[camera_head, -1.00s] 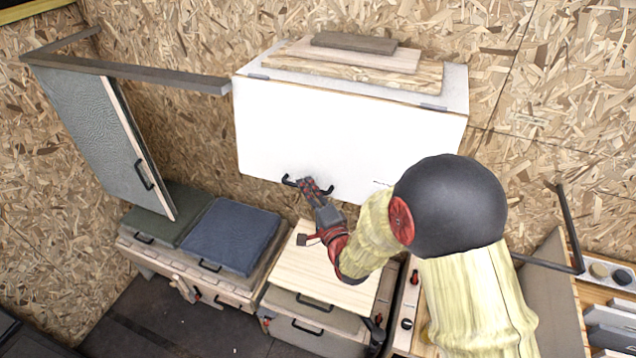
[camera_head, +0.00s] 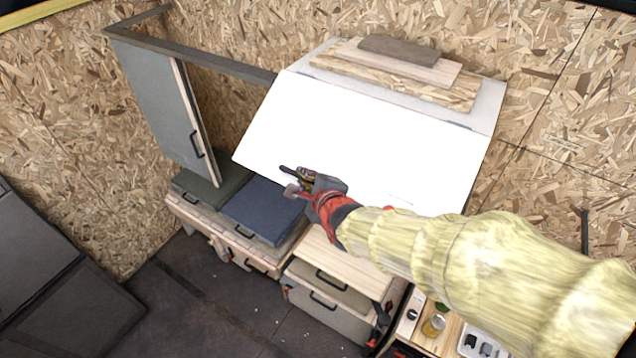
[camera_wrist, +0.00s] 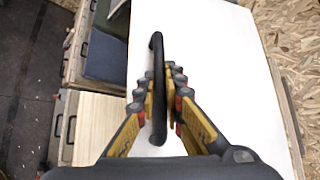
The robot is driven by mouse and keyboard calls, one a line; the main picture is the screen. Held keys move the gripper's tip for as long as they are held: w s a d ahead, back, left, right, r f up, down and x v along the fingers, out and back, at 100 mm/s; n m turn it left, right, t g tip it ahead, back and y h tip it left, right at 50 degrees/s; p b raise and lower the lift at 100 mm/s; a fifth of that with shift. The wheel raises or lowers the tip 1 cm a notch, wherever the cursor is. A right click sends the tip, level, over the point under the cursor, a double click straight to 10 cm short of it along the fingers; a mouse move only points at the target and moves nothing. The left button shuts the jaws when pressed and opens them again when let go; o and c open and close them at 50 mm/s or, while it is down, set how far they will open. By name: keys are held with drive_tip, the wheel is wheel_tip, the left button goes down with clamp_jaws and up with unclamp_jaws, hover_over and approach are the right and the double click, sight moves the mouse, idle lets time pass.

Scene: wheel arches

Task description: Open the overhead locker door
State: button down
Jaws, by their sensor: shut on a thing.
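The overhead locker (camera_head: 408,105) hangs on the chipboard wall. Its white door (camera_head: 345,135) is hinged at the top and stands partly open, its lower edge swung out from the wall. My gripper (camera_head: 296,178) is at the door's lower edge, shut on the black handle (camera_head: 287,169). In the wrist view the handle (camera_wrist: 157,60) runs between the two fingers of my gripper (camera_wrist: 163,95), with the white door (camera_wrist: 205,50) behind it. My sleeved arm hides the door's lower right part.
Boards (camera_head: 395,70) lie stacked on the locker's top. A grey panel door (camera_head: 160,110) hangs at the left under a dark rail. Blue (camera_head: 262,208) and green (camera_head: 210,182) cushions lie on the low cabinets below. Dark floor (camera_head: 190,300) is clear at the front left.

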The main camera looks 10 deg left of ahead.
wheel_tip(320, 180, up, 7)
drive_tip(key=s, duration=0.1)
drive_tip(key=shift+s+a, duration=0.3)
drive_tip(key=c, duration=1.9)
unclamp_jaws()
drive_tip(key=v, duration=1.2)
